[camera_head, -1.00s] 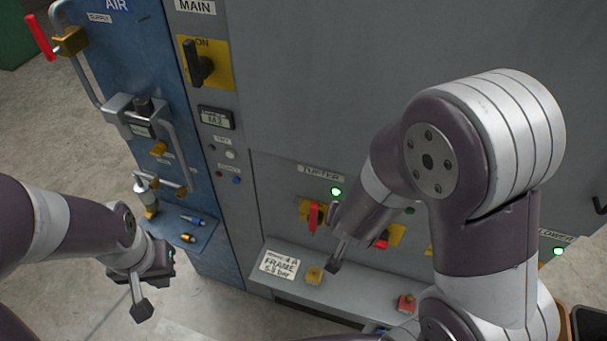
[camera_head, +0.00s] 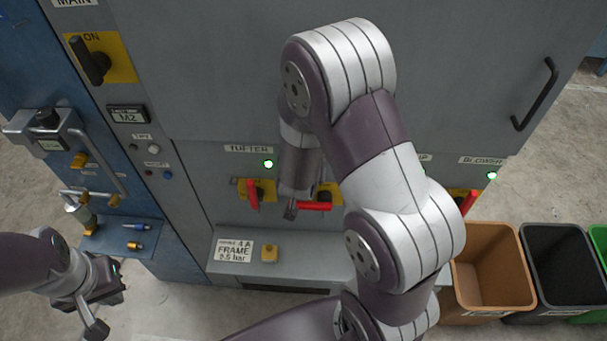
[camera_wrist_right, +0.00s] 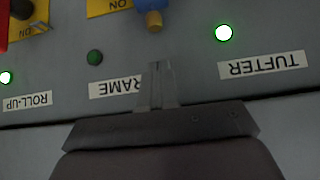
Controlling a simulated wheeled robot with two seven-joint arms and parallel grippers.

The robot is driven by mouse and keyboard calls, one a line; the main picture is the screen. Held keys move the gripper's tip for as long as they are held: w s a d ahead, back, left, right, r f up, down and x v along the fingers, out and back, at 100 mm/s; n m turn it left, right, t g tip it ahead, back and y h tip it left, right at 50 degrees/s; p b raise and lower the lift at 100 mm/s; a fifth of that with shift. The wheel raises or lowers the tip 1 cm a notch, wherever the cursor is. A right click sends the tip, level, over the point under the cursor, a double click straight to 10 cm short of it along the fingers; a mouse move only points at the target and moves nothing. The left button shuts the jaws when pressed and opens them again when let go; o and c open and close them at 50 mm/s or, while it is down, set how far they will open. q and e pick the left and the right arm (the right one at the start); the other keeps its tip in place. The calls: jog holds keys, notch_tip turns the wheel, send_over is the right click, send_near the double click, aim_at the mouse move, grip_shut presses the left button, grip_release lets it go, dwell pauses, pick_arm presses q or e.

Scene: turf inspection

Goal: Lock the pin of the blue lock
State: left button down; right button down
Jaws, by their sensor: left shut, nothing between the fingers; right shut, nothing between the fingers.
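In the right wrist view, which shows the panel upside down, a blue body with a brass end (camera_wrist_right: 153,8) sticks in at the top edge, above the FRAME label (camera_wrist_right: 117,87). It looks like the blue lock; most of it is cut off. My right gripper (camera_wrist_right: 157,85) is shut and empty, with its fingertips pointing toward the brass end, apart from it in the picture. In the head view my right gripper (camera_head: 290,212) is by the horizontal red handle (camera_head: 315,206), and my arm hides the lock. My left gripper (camera_head: 98,328) is shut and empty at the lower left.
Another red handle (camera_head: 252,195) hangs under the TUFTER label (camera_head: 249,149). Brown (camera_head: 490,268) and black bins (camera_head: 555,262) stand at the right. The blue AIR panel (camera_head: 150,205) is at the left.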

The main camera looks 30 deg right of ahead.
jog(key=f, duration=0.2)
jog(key=w+f, duration=0.1)
jog(key=f, duration=0.1)
jog(key=shift+w, duration=0.15)
jog(key=shift+d+f, duration=0.1)
jog(key=shift+f, duration=0.4)
